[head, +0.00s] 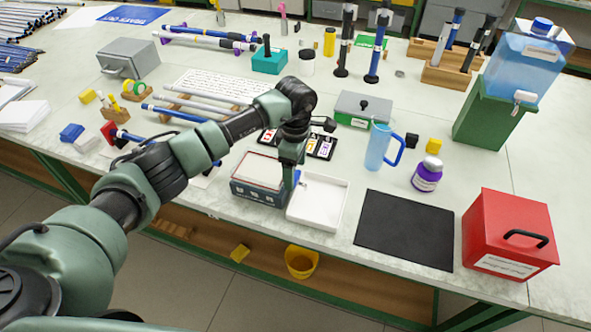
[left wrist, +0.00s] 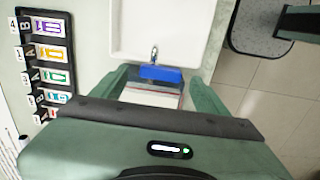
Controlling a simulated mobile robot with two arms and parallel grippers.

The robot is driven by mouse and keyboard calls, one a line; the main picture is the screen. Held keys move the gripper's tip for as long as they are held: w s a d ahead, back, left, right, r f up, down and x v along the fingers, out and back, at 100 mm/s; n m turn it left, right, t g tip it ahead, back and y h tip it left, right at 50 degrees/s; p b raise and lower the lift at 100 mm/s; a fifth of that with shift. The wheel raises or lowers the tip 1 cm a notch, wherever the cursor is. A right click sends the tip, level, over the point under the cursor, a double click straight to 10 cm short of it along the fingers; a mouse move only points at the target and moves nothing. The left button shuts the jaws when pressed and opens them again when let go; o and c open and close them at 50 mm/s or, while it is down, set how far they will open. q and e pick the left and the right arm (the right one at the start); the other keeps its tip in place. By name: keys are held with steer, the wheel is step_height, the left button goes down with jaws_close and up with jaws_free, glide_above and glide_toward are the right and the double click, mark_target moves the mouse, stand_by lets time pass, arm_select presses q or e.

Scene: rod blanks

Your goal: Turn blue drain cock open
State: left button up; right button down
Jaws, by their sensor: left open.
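The blue drain cock handle (left wrist: 162,73) shows in the left wrist view as a short blue bar with a small metal spout (left wrist: 154,54) at the white tray's edge. In the head view it is hard to make out behind my gripper. My left gripper (left wrist: 162,84) is open, with one finger on each side of the blue handle and no visible contact. In the head view the left gripper (head: 290,182) points down over the dark blue box (head: 258,194), beside the white tray (head: 330,207). My right gripper is not in view.
A card holder (head: 322,147) lies just behind the box. A black mat (head: 405,230), a red box (head: 508,235), a blue jug (head: 379,152) and a purple-labelled bottle (head: 427,175) stand to the right. A blue water tank (head: 522,68) sits on a green stand.

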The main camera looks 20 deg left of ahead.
arm_select(q)
steer(key=shift+f, duration=0.85)
steer(key=c, duration=1.4)
